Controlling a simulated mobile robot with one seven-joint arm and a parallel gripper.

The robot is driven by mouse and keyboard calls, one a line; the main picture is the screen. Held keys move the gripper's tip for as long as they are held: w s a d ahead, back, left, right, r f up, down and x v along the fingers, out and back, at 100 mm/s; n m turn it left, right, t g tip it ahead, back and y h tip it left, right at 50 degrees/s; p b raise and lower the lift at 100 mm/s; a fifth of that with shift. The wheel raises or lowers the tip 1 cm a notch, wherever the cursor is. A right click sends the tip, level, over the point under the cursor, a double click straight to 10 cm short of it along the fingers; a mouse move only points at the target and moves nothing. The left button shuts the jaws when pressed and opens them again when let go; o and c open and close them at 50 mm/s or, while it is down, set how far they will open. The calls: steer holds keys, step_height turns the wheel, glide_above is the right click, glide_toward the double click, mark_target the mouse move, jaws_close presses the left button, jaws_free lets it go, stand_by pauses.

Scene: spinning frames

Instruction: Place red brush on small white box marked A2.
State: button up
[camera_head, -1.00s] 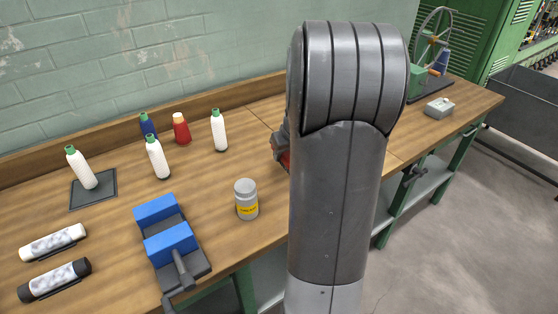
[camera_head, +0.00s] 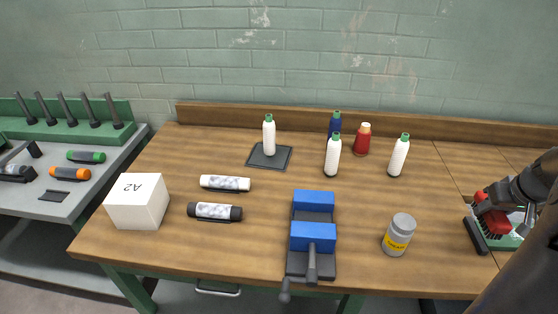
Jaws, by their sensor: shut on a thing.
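The white box marked A2 (camera_head: 137,203) stands at the left end of the wooden bench, its label on the top face. Nothing lies on its top. My gripper (camera_head: 506,206) is at the right edge of the view, far to the right of the box. It is shut on the red brush (camera_head: 491,217), of which a red part shows at the jaws. My arm hides part of the gripper and brush. A black bar and a green-white piece show just below; I cannot tell whether they touch the brush.
A blue vise (camera_head: 313,237) stands at the bench's front middle. Two cylinders (camera_head: 225,183) lie between box and vise. Several bottles (camera_head: 333,156) stand toward the back, one on a dark pad (camera_head: 283,160). A grey jar (camera_head: 399,234) stands right of the vise.

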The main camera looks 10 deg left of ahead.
steer(key=w+a+r+n+y, duration=0.1)
steer(key=w+a+r+n, duration=0.15)
steer(key=w+a, duration=0.75)
steer(key=w+a+r+n+g+y, duration=0.1)
steer(key=w+a+n, duration=0.15)
steer(key=a, duration=1.45)
steer(key=w+a+r+n+y, duration=0.1)
steer(key=w+a+r+n, duration=0.15)
steer(key=w+a, duration=0.75)
steer(key=s+a+r+n, duration=0.15)
steer(key=s+a, duration=0.25)
steer(key=a, duration=0.8)
steer(key=s+a+r+n, duration=0.15)
steer(key=s+a, duration=0.25)
steer(key=a, duration=0.8)
steer(key=n+g+y, duration=0.1)
steer(key=n+g, duration=0.1)
steer(key=n, duration=0.2)
glide_above(133, 194)
steer(key=d, duration=0.2)
steer(key=f, duration=0.5)
steer(key=shift+s+d+f, duration=0.1)
steer(key=shift+s+d, duration=0.05)
steer(key=shift+s, duration=0.1)
steer(key=shift+s+a+f, duration=0.1)
steer(key=shift+a+f, duration=0.25)
steer(key=shift+f+m, duration=0.25)
steer(key=shift+f, duration=1.65)
